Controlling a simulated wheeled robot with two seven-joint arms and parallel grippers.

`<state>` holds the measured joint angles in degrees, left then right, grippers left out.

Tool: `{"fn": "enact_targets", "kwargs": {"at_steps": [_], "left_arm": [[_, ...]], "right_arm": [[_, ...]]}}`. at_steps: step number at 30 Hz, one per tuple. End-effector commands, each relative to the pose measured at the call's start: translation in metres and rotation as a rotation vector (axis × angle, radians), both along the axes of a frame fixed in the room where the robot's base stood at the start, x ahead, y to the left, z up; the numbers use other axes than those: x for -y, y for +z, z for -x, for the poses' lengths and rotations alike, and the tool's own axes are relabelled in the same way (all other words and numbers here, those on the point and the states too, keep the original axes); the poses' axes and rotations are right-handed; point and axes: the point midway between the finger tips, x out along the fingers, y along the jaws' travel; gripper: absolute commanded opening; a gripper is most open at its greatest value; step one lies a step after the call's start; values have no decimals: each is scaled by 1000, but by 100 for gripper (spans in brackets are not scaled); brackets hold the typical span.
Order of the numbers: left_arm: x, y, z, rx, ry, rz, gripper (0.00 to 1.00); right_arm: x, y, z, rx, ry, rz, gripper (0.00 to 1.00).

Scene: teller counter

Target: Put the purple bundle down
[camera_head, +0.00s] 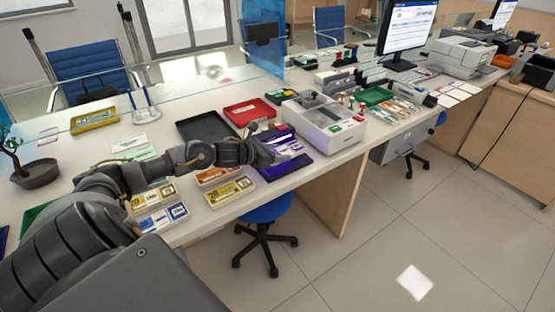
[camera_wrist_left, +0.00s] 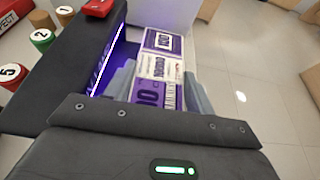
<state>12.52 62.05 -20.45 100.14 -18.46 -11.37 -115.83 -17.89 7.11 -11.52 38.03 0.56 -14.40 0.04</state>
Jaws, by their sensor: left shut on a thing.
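The purple bundle (camera_wrist_left: 163,67) is a stack of purple and white notes, seen large in the left wrist view. My left gripper (camera_wrist_left: 159,84) is shut on it, with one grey finger along each side. In the head view the left gripper (camera_head: 276,154) is over the counter at a dark device with a violet glow (camera_head: 283,173). The bundle is small there and partly hidden by the gripper. In the wrist view the glowing strip of this device (camera_wrist_left: 107,62) is just left of the bundle. I cannot tell whether the bundle touches a surface. My right gripper is not in view.
A white counting machine (camera_head: 325,122) stands right of the gripper. A red tray (camera_head: 249,111) and a dark tray (camera_head: 203,126) lie behind it. Yellow (camera_head: 230,191) and blue note bundles lie nearer the front edge. The floor is beyond that edge.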

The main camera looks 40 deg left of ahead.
Motion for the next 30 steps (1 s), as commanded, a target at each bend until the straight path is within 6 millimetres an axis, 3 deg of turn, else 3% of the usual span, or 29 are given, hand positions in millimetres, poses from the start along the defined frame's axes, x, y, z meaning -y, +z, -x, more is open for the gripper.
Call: {"fn": "enact_targets", "kwargs": {"at_steps": [6,18,19,23,30], "left_arm": [[1,-26,1,-2,2,3,30],[0,-32,1,0,0,1,30],[0,-31,1,-1,0,1,58],[0,-31,1,-1,0,1,75],[0,-31,1,-1,0,1,76]], "right_arm": [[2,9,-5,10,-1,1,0],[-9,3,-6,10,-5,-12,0],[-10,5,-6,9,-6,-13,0],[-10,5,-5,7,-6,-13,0],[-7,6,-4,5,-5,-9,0]]}}
